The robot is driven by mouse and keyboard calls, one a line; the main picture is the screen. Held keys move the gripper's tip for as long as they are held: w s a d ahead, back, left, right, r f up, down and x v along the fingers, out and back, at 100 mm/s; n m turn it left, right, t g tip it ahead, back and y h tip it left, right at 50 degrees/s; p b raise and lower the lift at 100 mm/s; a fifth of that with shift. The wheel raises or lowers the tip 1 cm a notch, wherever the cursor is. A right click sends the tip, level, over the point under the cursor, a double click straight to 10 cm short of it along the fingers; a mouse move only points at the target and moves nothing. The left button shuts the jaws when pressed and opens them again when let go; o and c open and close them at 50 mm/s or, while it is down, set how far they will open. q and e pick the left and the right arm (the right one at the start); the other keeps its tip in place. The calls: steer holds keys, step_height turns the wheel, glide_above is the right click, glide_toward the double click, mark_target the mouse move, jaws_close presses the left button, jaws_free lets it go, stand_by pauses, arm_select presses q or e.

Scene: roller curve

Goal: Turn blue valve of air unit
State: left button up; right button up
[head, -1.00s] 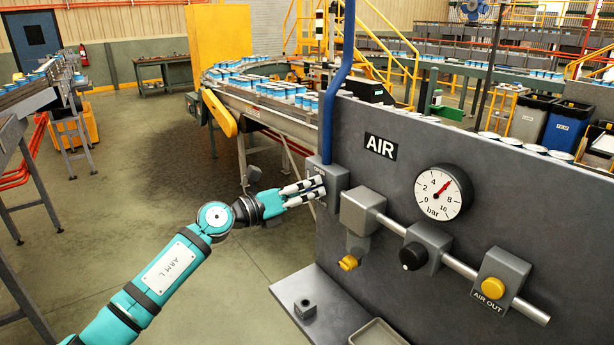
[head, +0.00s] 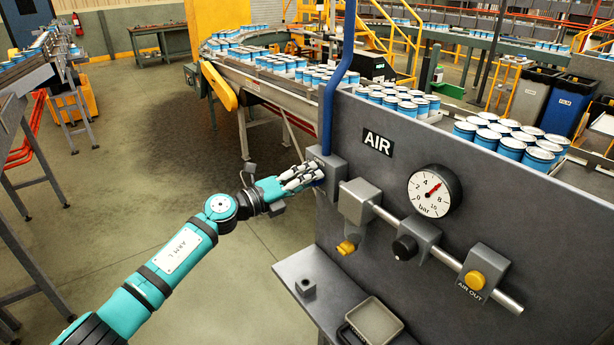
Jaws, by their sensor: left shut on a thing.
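The air unit is a dark grey panel (head: 350,110) marked AIR. A grey block (head: 328,166) sits at its left end, below a blue pipe (head: 328,110). My left gripper (head: 316,177) is at this block, with its fingers shut on the blue valve (head: 319,184). Only a small blue part of the valve shows; the fingers hide the rest, so its angle cannot be told. The round gauge (head: 435,191), marked in bar, has a red needle pointing up and right, between 4 and 8. My right gripper is not in view.
A yellow knob (head: 346,247), a black knob (head: 405,248) and a yellow AIR OUT button (head: 475,280) sit along the panel. A grey shelf (head: 318,275) with a tray (head: 374,322) juts out below. Cans fill the conveyor (head: 270,90) behind.

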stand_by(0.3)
arm_select(q)
steer(key=o, duration=1.2)
steer(key=shift+c, duration=0.2)
steer(key=v, duration=1.2)
steer(key=shift+a+f, duration=0.1)
steer(key=shift+f, duration=0.05)
